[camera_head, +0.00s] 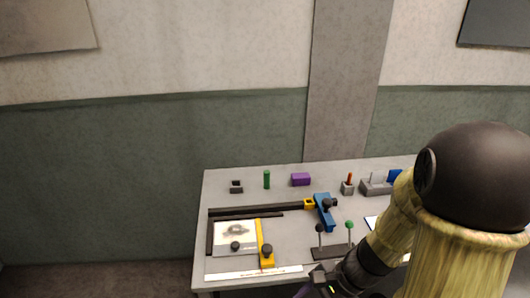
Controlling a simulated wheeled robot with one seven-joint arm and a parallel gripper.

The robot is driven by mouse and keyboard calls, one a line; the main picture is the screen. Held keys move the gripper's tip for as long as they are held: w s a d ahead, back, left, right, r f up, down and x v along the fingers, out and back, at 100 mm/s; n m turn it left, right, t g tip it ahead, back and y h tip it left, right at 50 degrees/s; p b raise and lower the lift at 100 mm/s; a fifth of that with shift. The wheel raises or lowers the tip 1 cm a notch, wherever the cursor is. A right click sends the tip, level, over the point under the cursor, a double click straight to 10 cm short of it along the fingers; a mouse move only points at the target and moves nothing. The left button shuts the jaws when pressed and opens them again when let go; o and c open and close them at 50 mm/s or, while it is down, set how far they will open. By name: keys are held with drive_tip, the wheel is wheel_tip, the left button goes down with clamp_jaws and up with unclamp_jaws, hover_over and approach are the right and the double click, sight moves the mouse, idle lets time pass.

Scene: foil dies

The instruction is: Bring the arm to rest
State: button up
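My arm comes in from the right, with a large dark joint and yellowish links, and reaches down over the front right of the bench. My gripper (321,284) is small and dark at the bottom edge of the view, near the bench's front edge. Its fingers are partly cut off and too small to read, so I cannot tell whether it is open or shut. Something purple shows just beside it at the bottom edge; I cannot tell whether it is held.
The grey bench (222,202) carries a pale plate (222,240), a yellow bar (262,235), a blue clamp (322,209), and a dark stand (333,253) with two upright pins near my gripper. A green cylinder (267,180) and purple block (300,179) stand behind.

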drive_tip(key=w+d+r+n+t+h+p, duration=0.2)
drive_tip(key=d+r+n+h, duration=0.3)
drive_tip(key=n, duration=0.6)
drive_tip(key=shift+w+r+n+t+h, duration=0.4)
drive_tip(key=shift+w+r+t+h, duration=0.2)
drive_tip(key=shift+r+h, duration=0.15)
idle(1.2)
